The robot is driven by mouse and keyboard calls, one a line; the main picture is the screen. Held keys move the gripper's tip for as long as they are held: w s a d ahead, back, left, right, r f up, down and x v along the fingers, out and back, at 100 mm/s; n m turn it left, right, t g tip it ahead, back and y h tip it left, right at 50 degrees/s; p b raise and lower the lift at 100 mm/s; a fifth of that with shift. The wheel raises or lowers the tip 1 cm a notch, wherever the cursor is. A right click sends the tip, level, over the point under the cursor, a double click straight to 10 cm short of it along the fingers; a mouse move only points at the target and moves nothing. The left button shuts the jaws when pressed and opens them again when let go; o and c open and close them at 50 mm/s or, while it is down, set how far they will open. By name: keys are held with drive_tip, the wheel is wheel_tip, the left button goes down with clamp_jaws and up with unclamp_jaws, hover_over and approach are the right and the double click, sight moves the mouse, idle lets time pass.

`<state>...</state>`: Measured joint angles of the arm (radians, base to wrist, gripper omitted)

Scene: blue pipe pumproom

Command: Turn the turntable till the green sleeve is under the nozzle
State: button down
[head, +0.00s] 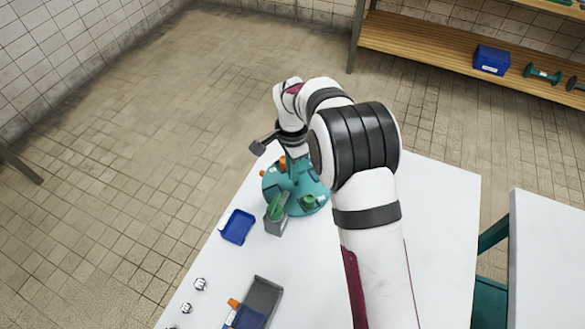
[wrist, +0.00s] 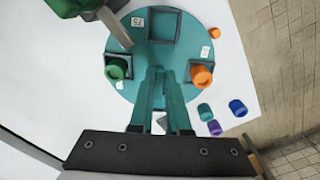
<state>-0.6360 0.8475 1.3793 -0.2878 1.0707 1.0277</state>
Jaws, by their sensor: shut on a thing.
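The teal turntable (head: 309,210) lies on the white table; it fills the middle of the wrist view (wrist: 138,91). The green sleeve (wrist: 116,68) sits in a dark square holder at its left there. An orange sleeve (wrist: 201,75) sits in the right holder, and the top holder (wrist: 164,26) is empty. The grey nozzle arm (wrist: 114,28), with a green body (wrist: 70,5), reaches over the rim between the green sleeve's holder and the empty one. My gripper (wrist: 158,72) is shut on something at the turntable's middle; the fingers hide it.
A blue tray (head: 238,226) and a grey bin (head: 265,296) stand on the table. Small metal parts (head: 200,284) lie near the left edge.

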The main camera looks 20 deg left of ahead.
drive_tip(key=shift+w+a+m, duration=0.1)
drive_tip(key=shift+w+m, duration=0.05)
drive_tip(key=shift+m, duration=1.15)
drive_tip(key=shift+w+m, duration=0.15)
drive_tip(key=shift+m, duration=1.15)
drive_tip(key=shift+w+m, duration=0.2)
drive_tip(key=shift+m, duration=2.3)
drive_tip(key=c, duration=0.9)
unclamp_jaws()
drive_tip(key=shift+a, duration=0.1)
drive_tip(key=shift+r, duration=0.1)
